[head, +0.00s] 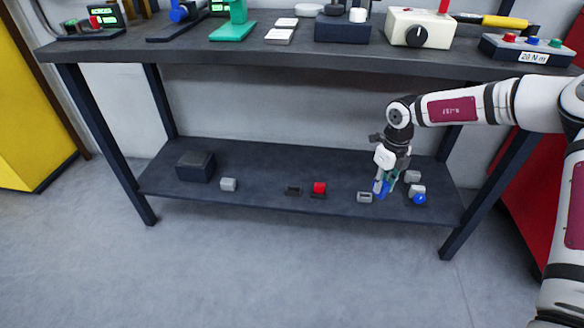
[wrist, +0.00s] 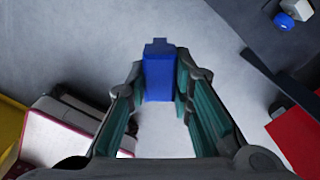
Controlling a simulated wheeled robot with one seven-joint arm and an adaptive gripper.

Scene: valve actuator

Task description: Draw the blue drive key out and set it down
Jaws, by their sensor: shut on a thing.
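The blue drive key (wrist: 159,76) is a blocky bar with a narrower tab at its far end. It sits between the fingertips of my gripper (wrist: 160,88), which is shut on it. In the head view the key (head: 381,188) hangs below my gripper (head: 385,182), overlapping the right part of the lower shelf. In the wrist view bare floor lies behind the key, and the shelf is off to the upper right. The key looks clear of any socket. Fingers partly hide it in the head view.
The shelf's middle left has free room.

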